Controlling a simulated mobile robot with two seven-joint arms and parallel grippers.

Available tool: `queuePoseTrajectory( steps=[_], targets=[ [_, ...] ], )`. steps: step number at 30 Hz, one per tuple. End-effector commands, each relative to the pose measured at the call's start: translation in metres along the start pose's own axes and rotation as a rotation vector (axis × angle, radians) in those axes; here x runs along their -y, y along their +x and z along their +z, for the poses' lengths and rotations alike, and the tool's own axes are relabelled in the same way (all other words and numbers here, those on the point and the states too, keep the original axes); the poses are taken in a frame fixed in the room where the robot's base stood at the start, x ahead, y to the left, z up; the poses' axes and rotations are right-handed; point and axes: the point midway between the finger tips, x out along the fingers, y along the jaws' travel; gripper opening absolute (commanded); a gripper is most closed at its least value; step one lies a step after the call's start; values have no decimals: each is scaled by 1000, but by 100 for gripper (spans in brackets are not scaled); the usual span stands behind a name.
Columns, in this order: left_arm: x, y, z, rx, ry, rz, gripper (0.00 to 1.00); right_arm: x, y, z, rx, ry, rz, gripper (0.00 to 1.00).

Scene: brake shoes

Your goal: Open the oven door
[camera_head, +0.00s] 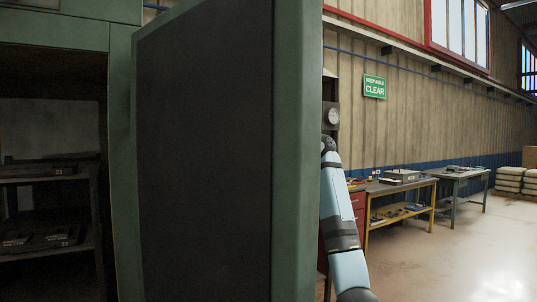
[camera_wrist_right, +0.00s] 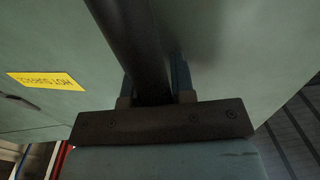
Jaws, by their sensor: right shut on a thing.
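The green oven door (camera_head: 297,150) stands swung open, its dark inner panel facing the head camera. Left of it is the green oven body (camera_head: 123,150), with the dark opening showing. In the right wrist view, my right gripper (camera_wrist_right: 153,82) is shut on the dark bar handle (camera_wrist_right: 128,35), with a finger on each side. The door's green outer face (camera_wrist_right: 225,50) lies behind the handle and carries a yellow "hot surface" label (camera_wrist_right: 46,81). In the head view, my right arm reaches up beyond the door's right edge, and the door hides the gripper. My left gripper is not in view.
Dark shelves (camera_head: 50,247) with dark parts on them stand inside the oven. A yellow-framed workbench (camera_head: 400,187) and a grey table (camera_head: 461,174) stand along the wall at right. The floor (camera_head: 455,255) at right is clear.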

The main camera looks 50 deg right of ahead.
Motion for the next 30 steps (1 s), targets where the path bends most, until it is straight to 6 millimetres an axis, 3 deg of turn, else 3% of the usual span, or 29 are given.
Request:
queuePoseTrajectory(
  steps=[17, 18, 19, 30],
  targets=[
    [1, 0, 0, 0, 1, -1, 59, 7, -4, -4, 0, -13, -7, 0],
    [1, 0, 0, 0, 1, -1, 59, 7, -4, -4, 0, -13, -7, 26],
    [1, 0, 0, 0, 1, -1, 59, 7, -4, -5, 1, -13, -7, 33],
    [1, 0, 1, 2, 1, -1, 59, 5, -3, -4, -2, -10, -7, 34]
  ],
)
